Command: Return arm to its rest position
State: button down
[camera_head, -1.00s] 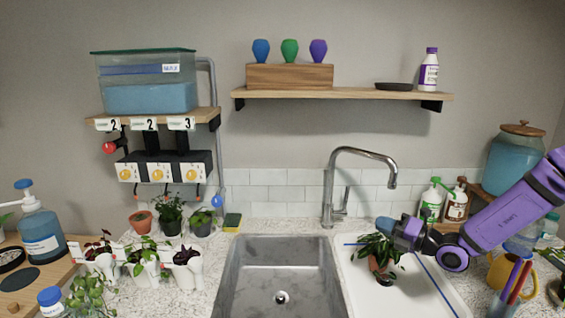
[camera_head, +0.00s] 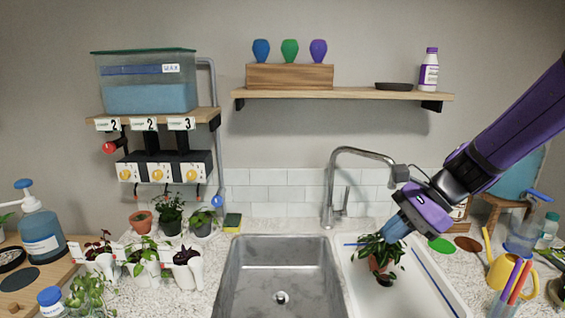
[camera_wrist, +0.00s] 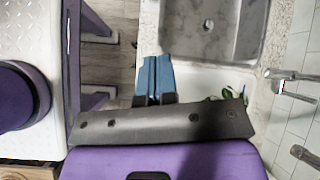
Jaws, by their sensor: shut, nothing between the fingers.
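My purple arm reaches in from the right in the head view. My gripper (camera_head: 396,229) has blue fingers and points down and to the left, over the white drainboard right of the sink. The fingers are shut together and empty. They also show in the wrist view (camera_wrist: 154,75), pressed side by side. A potted plant (camera_head: 378,254) on the drainboard is close below and left of the fingertips in the head view. Whether they touch it cannot be told. In the wrist view only some of its leaves (camera_wrist: 226,93) show past the gripper's body.
The grey sink (camera_head: 282,292) is empty, with a tall faucet (camera_head: 329,196) behind it. A yellow watering can (camera_head: 510,274) and a cup of pens (camera_head: 503,301) stand at the right. Several potted plants stand left of the sink. A shelf (camera_head: 350,94) hangs above.

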jog(key=s+d+r+n+t+h, duration=0.2)
jog(key=s+d+r+n+h, duration=0.2)
jog(key=s+n, duration=0.3)
jog(key=s+d+r+n+t+h, duration=0.2)
jog(key=s+d+r+n+h, duration=0.2)
jog(key=s+r+n, duration=0.3)
jog(key=shift+s+d+r+t+h, duration=0.2)
jog(key=shift+s+d+t+h, duration=0.15)
jog(key=shift+s+d, duration=0.6)
